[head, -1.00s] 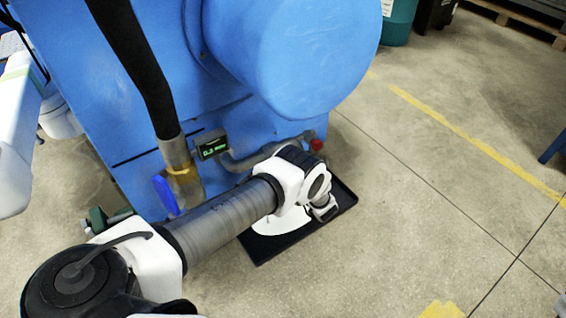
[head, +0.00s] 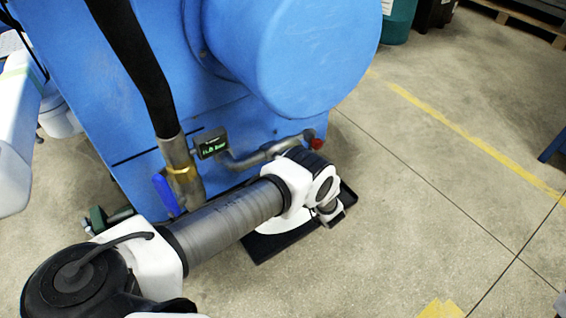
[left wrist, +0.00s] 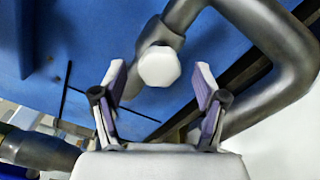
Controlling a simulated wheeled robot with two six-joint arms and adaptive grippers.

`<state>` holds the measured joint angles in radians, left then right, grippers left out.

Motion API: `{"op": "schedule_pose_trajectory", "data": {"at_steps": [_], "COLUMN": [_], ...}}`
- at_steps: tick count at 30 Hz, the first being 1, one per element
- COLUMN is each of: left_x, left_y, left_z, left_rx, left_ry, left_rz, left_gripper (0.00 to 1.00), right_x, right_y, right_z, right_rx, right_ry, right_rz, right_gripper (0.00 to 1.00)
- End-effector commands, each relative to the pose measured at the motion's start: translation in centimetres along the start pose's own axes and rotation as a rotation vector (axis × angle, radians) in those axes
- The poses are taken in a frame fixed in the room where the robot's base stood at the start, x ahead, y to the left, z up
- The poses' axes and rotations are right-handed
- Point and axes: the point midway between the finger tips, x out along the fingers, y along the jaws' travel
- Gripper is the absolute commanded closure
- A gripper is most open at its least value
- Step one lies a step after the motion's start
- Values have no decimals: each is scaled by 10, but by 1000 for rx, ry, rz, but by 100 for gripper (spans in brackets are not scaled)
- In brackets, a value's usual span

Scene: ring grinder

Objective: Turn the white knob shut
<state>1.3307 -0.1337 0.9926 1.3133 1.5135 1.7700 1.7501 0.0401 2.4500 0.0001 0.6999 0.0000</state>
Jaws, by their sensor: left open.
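The white knob (left wrist: 159,66) shows in the left wrist view as a faceted white end on a grey pipe fitting. In the head view I cannot make it out; my left arm covers that area. My left gripper (left wrist: 160,88) is open, with its two fingers spread on either side of the knob in the picture. Clear gaps show between the knob and each finger, and I see no contact. How far ahead of the fingertips the knob lies is hard to tell. My right gripper is not in view.
The blue machine (head: 250,45) fills the back. A grey pipe (head: 262,156) ends at a red knob (head: 316,144). A black tray (head: 262,246) lies below my arm.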

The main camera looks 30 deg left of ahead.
Motion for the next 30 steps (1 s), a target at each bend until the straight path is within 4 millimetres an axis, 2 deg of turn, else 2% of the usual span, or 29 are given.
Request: {"op": "schedule_pose_trajectory", "data": {"at_steps": [1, 6, 10, 15, 30], "left_x": [-15, -58, -80, -88, -88], "left_y": [-1, -1, 0, 0, 0], "left_z": [1, 1, 0, 0, 0], "left_rx": [2, 1, 1, 1, 0], "left_ry": [-4, -3, -1, 0, 0], "left_rz": [-3, -3, -1, 0, 0], "left_gripper": [28, 28, 28, 28, 28], "right_x": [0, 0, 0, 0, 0], "right_y": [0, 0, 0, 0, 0], "right_z": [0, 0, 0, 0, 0], "right_rx": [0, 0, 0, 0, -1], "right_ry": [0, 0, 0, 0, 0], "right_rz": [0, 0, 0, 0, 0], "right_gripper": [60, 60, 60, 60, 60]}}
